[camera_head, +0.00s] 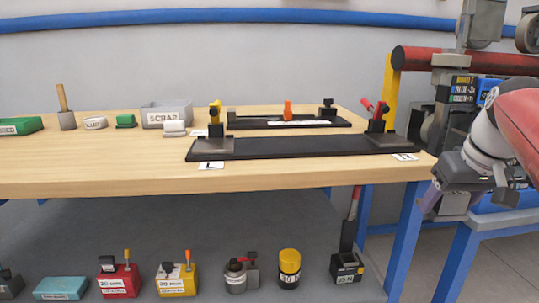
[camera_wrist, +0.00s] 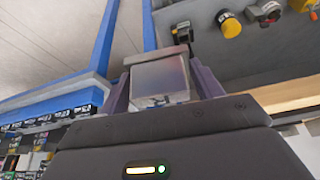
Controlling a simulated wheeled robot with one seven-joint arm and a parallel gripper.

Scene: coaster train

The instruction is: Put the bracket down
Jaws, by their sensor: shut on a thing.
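My gripper (camera_head: 430,198) is at the right of the head view, beside the right end of the wooden table and lower than its top. In the wrist view my gripper (camera_wrist: 160,82) is shut on a grey metal piece, the bracket (camera_wrist: 160,78), with one purple-grey finger on each side. The bracket shows a flat plate face and a lip along its top edge. It is held clear of any surface I can see. In the head view I cannot clearly make out the bracket at the fingers.
The wooden table (camera_head: 90,178) carries a long black fixture (camera_head: 300,147) with clamps at both ends and a second one behind. A grey SCRAP bin (camera_head: 167,113) stands left of them. Blue legs (camera_head: 408,240) are close to my gripper. Several items stand on the grey surface below.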

